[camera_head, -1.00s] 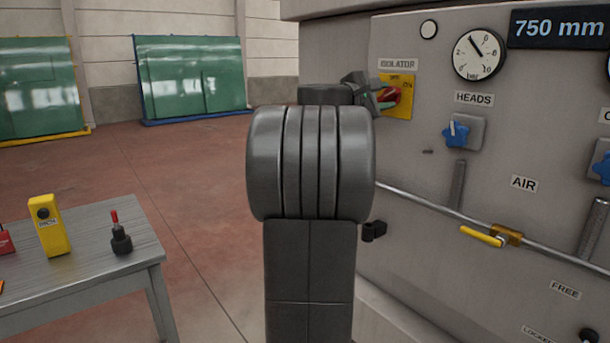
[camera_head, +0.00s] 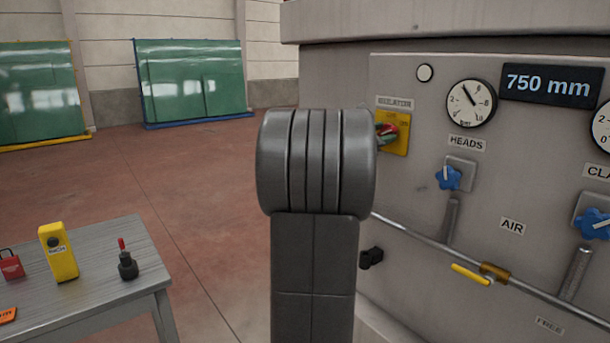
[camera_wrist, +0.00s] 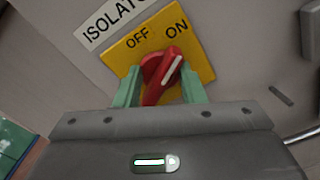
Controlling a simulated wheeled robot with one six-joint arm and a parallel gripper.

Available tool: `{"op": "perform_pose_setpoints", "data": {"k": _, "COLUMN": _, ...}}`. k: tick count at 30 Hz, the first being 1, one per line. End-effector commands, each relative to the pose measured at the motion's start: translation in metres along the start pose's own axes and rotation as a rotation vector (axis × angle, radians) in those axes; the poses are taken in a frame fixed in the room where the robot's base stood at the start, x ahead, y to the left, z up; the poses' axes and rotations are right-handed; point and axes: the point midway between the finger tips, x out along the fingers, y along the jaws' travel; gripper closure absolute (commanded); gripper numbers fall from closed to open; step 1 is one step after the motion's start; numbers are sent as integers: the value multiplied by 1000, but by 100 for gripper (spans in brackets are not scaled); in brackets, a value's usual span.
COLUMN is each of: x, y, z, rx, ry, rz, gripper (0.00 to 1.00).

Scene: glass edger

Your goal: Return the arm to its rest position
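My arm fills the middle of the head view and hides most of my gripper there. In the wrist view my gripper (camera_wrist: 160,93) shows two green fingers set apart, one on each side of the red isolator knob (camera_wrist: 163,72). The fingers look open; whether either touches the knob is hard to tell. The knob's white line points toward ON on its yellow plate (camera_wrist: 203,62). In the head view the red knob (camera_head: 387,132) shows just right of my arm, with the yellow plate (camera_head: 399,145) partly covered.
The grey machine panel (camera_head: 480,225) stands close on the right, with blue valve knobs, a gauge (camera_head: 471,103) and a pipe with a yellow lever (camera_head: 470,274). A table (camera_head: 110,285) with a yellow device (camera_head: 58,252) stands at left. Open floor (camera_head: 200,165) lies behind.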

Motion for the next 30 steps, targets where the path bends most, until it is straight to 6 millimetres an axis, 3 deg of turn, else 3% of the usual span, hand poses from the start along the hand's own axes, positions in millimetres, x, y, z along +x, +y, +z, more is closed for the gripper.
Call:
{"op": "perform_pose_setpoints", "data": {"k": 21, "x": 0, "y": -1, "z": 0, "rx": -75, "ry": -1, "rz": -1, "gripper": 64}}
{"op": "perform_pose_setpoints", "data": {"k": 30, "x": -6, "y": -32, "z": -15, "rx": -49, "ry": 23, "rz": -39, "gripper": 64}}
